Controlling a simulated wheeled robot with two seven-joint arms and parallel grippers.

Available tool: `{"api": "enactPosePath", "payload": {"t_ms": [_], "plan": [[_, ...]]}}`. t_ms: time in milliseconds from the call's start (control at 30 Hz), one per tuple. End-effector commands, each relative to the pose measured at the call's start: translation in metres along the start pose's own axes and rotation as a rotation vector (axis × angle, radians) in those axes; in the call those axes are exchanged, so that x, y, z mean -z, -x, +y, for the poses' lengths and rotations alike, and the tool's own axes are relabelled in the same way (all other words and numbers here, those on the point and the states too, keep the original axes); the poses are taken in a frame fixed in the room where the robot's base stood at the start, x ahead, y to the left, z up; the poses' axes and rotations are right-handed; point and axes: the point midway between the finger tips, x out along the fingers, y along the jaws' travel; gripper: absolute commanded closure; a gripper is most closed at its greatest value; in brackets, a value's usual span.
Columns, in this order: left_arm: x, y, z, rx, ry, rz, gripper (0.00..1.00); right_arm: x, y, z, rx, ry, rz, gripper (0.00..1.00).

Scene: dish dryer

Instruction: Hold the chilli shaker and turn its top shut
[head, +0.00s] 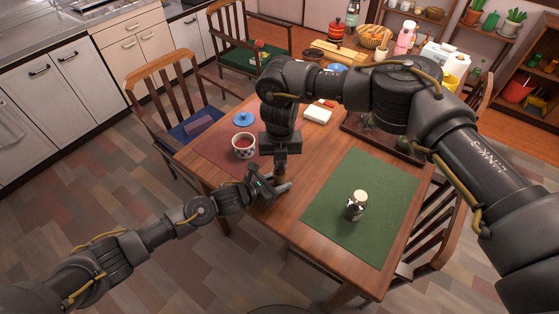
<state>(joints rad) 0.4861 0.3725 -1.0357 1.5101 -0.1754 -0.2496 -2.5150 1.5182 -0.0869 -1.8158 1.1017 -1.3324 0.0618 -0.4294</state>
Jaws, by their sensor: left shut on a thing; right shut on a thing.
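The chilli shaker (281,170) is held over the table near the edge, mostly hidden between my two grippers; a small brownish part of it shows. My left gripper (277,187) reaches in from the left and is shut on its lower part. My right gripper (281,155) comes down from above and is shut on its upper part. Which way the top is turned cannot be made out.
A dark and white shaker (357,204) stands on the green mat (325,215). A checked bowl with red contents (244,146) and a blue round thing (243,119) are at the left. Several items crowd the far table end. Chairs surround the wooden table (270,222).

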Motion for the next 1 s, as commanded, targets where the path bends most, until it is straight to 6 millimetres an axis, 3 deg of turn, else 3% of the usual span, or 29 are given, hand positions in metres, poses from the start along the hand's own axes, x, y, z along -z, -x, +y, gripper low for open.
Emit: {"api": "enactPosePath", "payload": {"t_ms": [500,1000], "plan": [[0.0009,0.0001,-0.0010,0.002,0.000,0.002,0.85,-0.0008,0.0003,-0.0002,-0.001,-0.464,-0.002,1.00],[0.0010,0.0001,-0.0011,0.002,-0.001,0.002,0.85,-0.0012,0.0004,-0.0009,0.000,-0.691,-0.003,1.00]]}}
